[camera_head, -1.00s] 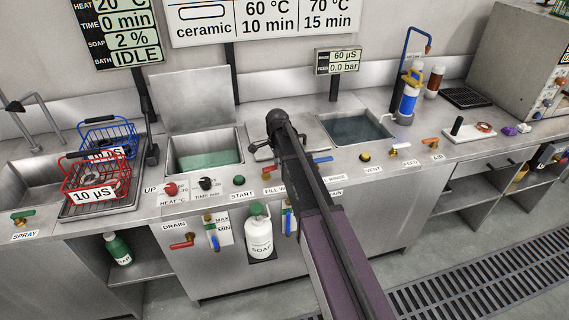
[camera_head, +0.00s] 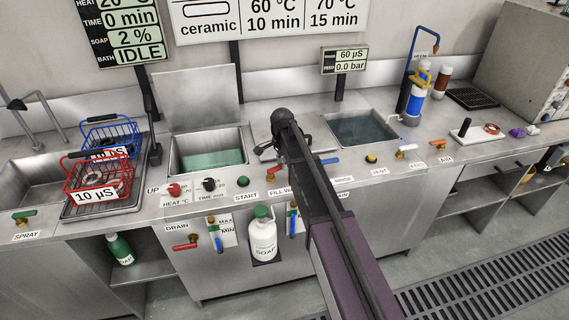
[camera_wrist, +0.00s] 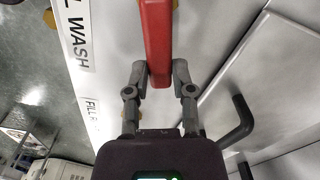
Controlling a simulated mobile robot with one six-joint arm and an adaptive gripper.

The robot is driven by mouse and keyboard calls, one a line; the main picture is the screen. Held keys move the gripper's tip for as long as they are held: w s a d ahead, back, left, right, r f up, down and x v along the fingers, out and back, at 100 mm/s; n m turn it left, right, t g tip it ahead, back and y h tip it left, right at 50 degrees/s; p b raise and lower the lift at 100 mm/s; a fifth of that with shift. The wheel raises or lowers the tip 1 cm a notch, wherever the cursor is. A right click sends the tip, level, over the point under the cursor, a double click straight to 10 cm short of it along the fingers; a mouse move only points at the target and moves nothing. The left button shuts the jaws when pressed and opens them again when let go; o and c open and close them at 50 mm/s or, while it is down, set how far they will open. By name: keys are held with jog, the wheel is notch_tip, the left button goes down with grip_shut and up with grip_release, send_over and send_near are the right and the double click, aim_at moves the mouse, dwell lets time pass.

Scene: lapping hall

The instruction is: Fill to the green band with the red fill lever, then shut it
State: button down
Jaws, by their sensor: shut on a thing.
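In the wrist view, my gripper (camera_wrist: 160,82) is shut on the red fill lever (camera_wrist: 156,35), its two fingers on either side of the lever's end. A "WASH" label (camera_wrist: 75,45) lies left of the lever. The wash bath (camera_head: 210,160) holds pale green liquid. Below it, a gauge (camera_head: 217,238) with a green part and a blue part stands beside a MAX/MIN plate (camera_head: 228,230). I cannot tell exactly where its level stands. The bath display (camera_head: 128,35) reads IDLE.
A blue lever (camera_head: 330,160) sits just right of my arm. A raised lid (camera_head: 198,100) stands behind the wash bath. The red basket (camera_head: 97,180) and blue basket (camera_head: 108,137) are at the left. The white soap bottle (camera_head: 262,238) hangs on the front panel.

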jog(key=shift+d, duration=0.2)
jog(key=shift+c, duration=2.4)
grip_release()
jog(key=shift+a, duration=0.15)
